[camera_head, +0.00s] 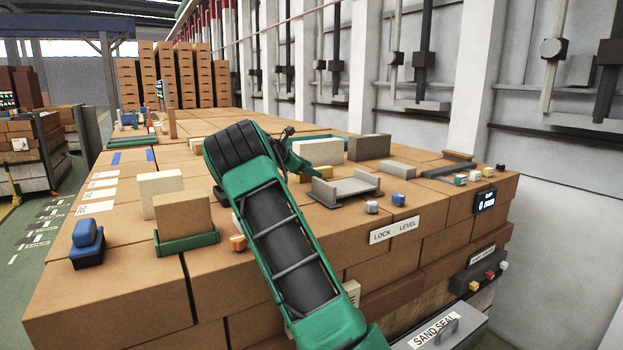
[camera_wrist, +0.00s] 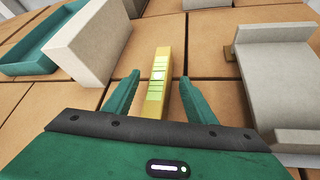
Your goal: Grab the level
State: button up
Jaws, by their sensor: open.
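The level is a narrow yellow bar (camera_wrist: 158,88) with pale green markings, seen in the wrist view on the brown brick surface. My gripper (camera_wrist: 160,75) is open, with one green finger to each side of the bar. Visible gaps separate the bar from both fingers. The bar's far end extends past the fingertips in the picture; I cannot tell the height gap. In the head view a small yellow piece (camera_head: 319,172) beside my wrist seems to be the level, partly hidden by my arm.
A pale block (camera_wrist: 90,42) with a teal tray (camera_wrist: 38,48) stands left of the level in the wrist view. A grey cradle (camera_wrist: 276,85) is to its right. Small cubes (camera_head: 398,199) and a "LOCK LEVEL" sign (camera_head: 394,230) are near the front edge.

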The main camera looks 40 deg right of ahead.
jog(key=shift+d+f, duration=0.3)
jog(key=shift+d, duration=0.25)
grip_shut()
jog(key=shift+r, duration=0.15)
